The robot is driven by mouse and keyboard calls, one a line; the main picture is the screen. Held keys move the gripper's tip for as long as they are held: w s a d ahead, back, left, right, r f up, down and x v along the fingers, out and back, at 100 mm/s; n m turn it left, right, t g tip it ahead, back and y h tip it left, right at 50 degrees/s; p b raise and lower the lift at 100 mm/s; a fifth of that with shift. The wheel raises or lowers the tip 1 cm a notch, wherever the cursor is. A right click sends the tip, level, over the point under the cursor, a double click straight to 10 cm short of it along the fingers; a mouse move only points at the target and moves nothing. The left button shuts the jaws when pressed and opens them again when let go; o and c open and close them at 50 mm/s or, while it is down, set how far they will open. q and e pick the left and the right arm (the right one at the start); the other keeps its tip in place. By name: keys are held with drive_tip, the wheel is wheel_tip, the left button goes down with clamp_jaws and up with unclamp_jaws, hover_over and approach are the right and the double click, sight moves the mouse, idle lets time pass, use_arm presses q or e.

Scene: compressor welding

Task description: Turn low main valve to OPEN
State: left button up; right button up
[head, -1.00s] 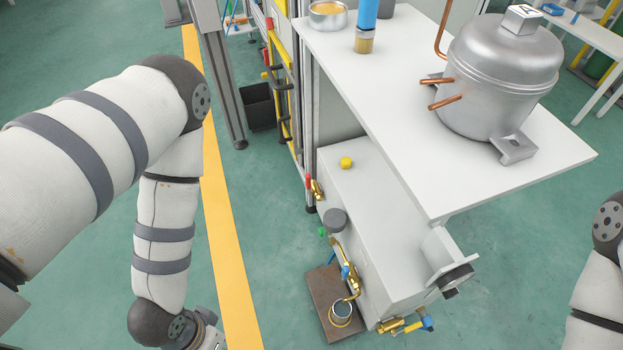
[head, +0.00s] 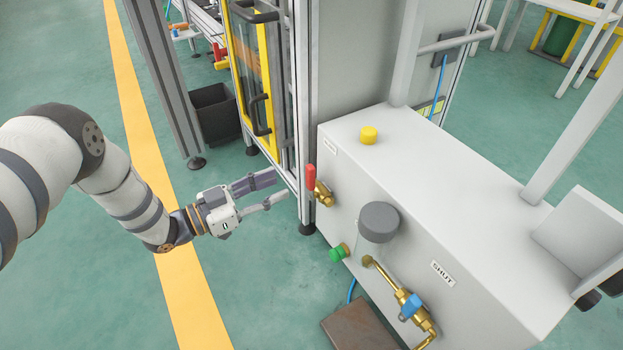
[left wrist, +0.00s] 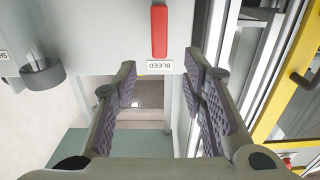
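A brass valve with a blue handle (head: 410,304) is on the front of the grey-white box, below a label reading SHUT (head: 442,273). A brass valve with a red upright handle (head: 310,178) is at the box's left end. The red handle (left wrist: 159,32) also shows in the left wrist view above a BLEED label (left wrist: 160,67). I cannot tell from the labels which valve is the low main one. My left gripper (head: 278,189) is open and empty, its fingers pointing toward the red-handled valve. My right gripper is out of view.
A metal frame post (head: 304,110) and yellow-framed door stand behind the left gripper.

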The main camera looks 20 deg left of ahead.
sight(307, 173)
use_arm(q)
drive_tip(key=b+x, duration=0.3)
drive_tip(key=x, duration=0.6)
drive_tip(key=shift+w+d, duration=0.3)
drive_tip(key=shift+c, duration=0.3)
clamp_jaws()
